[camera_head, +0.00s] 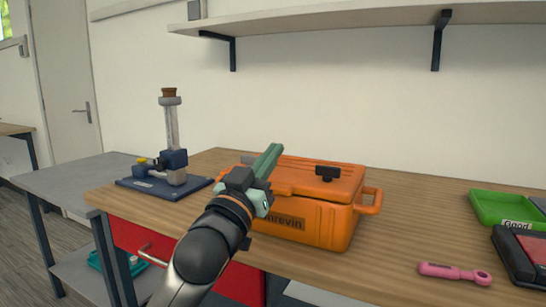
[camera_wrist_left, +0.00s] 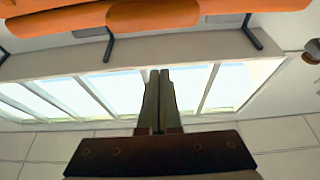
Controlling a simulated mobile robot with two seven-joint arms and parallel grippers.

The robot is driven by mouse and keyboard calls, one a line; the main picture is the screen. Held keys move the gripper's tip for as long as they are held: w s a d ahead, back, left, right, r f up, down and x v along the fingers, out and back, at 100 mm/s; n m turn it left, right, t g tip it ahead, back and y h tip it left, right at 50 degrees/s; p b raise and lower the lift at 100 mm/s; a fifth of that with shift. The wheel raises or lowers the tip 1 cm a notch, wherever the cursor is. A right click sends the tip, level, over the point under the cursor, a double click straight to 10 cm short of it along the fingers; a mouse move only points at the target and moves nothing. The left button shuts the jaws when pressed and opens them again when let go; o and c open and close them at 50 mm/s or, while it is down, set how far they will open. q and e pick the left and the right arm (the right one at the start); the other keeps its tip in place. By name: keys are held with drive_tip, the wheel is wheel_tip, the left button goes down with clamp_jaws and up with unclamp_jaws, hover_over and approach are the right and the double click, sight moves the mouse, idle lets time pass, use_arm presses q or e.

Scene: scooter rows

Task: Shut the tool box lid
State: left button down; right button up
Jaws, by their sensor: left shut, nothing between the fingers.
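The orange tool box (camera_head: 322,225) stands on the wooden workbench, its front label partly covered by my arm. Its orange lid (camera_head: 300,172) lies about flat across the top, with a dark latch or handle piece on it. In the left wrist view the shut fingers (camera_wrist_left: 160,75) point towards orange box parts (camera_wrist_left: 150,18) at the top edge. My right gripper is not in view.
A blue stand with a glass tube (camera_head: 172,140) is left of the box. A pink-handled tool (camera_head: 453,272), a green tray (camera_head: 495,208) and a dark red-and-black case (camera_head: 518,258) lie to the right. A shelf (camera_head: 350,17) hangs above. Bench between box and tray is clear.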

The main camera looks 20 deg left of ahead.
use_arm(q)
wheel_tip(320, 180, down, 7)
drive_tip(key=s+b, duration=0.1)
drive_tip(key=b, duration=0.3)
drive_tip(key=shift+s, duration=0.2)
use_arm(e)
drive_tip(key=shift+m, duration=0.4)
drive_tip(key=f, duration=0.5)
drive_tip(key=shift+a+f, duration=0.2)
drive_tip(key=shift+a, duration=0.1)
